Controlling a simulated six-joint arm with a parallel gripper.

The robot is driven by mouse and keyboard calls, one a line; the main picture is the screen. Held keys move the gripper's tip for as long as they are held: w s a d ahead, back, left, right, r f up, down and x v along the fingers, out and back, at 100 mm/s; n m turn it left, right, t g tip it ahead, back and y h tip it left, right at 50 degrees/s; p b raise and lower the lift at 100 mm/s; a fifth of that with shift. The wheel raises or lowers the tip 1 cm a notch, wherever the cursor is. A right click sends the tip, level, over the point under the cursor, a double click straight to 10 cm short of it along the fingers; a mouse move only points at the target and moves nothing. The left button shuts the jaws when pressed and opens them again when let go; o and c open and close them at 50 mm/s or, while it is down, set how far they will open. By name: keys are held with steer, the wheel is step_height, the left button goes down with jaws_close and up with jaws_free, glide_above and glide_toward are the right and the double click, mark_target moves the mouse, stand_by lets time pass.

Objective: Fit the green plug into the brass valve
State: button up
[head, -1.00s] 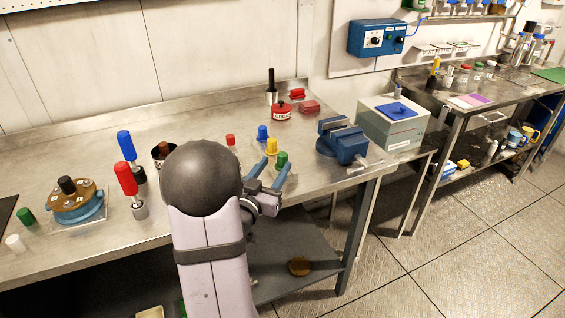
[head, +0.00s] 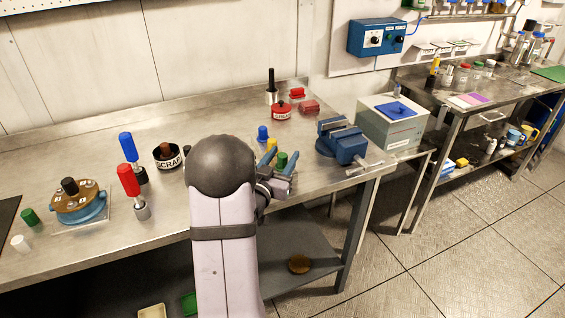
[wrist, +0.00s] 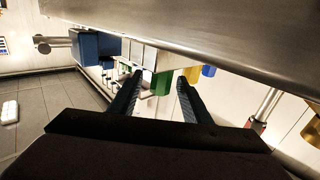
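A green plug (head: 282,159) stands near the bench's front edge, in a row with a yellow one (head: 272,145) and a blue one (head: 263,133). My gripper (head: 279,156) is open, its blue fingers on either side of the green plug in the head view. In the wrist view the green plug (wrist: 162,82) shows between the fingertips (wrist: 160,76), with a gap on the right finger's side. Whether it touches either finger I cannot tell. The brass valve (head: 88,195), with a blue body and a black knob, is at the bench's left. Another green piece (head: 29,217) lies left of it.
Red-handled (head: 127,180) and blue-handled (head: 129,148) tools stand right of the valve, with a black SCRAP bin (head: 167,156) beyond. A blue vise (head: 342,142) is right of my gripper. A white piece (head: 20,243) lies at the front left.

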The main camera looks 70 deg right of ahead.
mark_target(283, 154)
jaws_close()
step_height(283, 154, up, 10)
stand_by(0.6)
steer(key=c, duration=1)
jaws_free()
steer(key=shift+r, duration=0.15)
steer(key=w+a+p, duration=0.2)
steer(key=w, duration=0.4)
steer(key=w+a+r+p, duration=0.1)
steer(key=w+a+p, duration=0.1)
steer(key=w, duration=0.4)
steer(key=w+a+p, duration=0.2)
steer(key=w+a, duration=0.1)
steer(key=w, duration=0.4)
steer(key=shift+r, duration=0.25)
steer(key=shift+o, duration=0.4)
